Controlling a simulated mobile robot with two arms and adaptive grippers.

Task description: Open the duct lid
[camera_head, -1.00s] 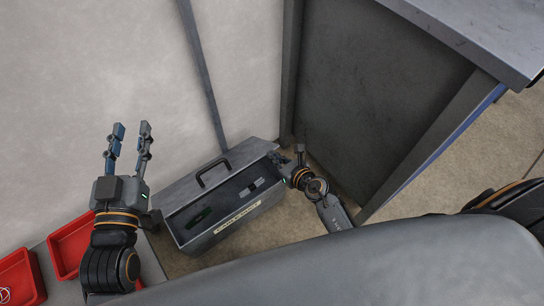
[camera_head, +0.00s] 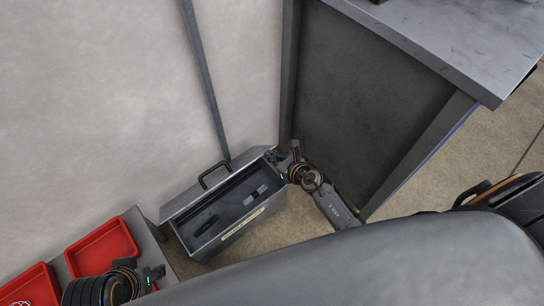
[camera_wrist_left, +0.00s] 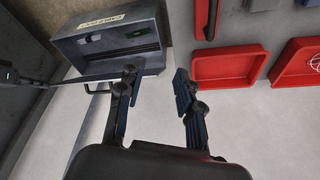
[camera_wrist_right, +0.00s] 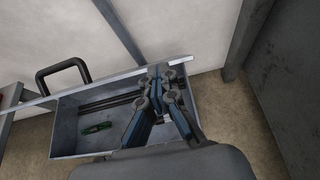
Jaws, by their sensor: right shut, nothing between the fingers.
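The duct is a grey metal box (camera_head: 199,250) with a pale label, standing on the floor by the wall. Its lid (camera_head: 187,202) is raised along the wall side, with a black handle (camera_head: 213,172) on it; the inside shows. A green item (camera_head: 206,226) and a small grey-white item (camera_head: 254,194) lie inside. My right gripper (camera_head: 274,156) is at the lid's right end; its fingers (camera_wrist_right: 166,76) are closed together and empty, over the box by the lid edge. My left gripper (camera_wrist_left: 156,78) is open and empty; the lid shows beyond its fingers. In the head view it is low at the left, fingers not clear.
Red trays (camera_head: 103,248) sit on a grey surface left of the duct. A dark panel of a workbench (camera_head: 365,110) stands close to the right of the duct. Open floor (camera_head: 290,225) lies in front of it.

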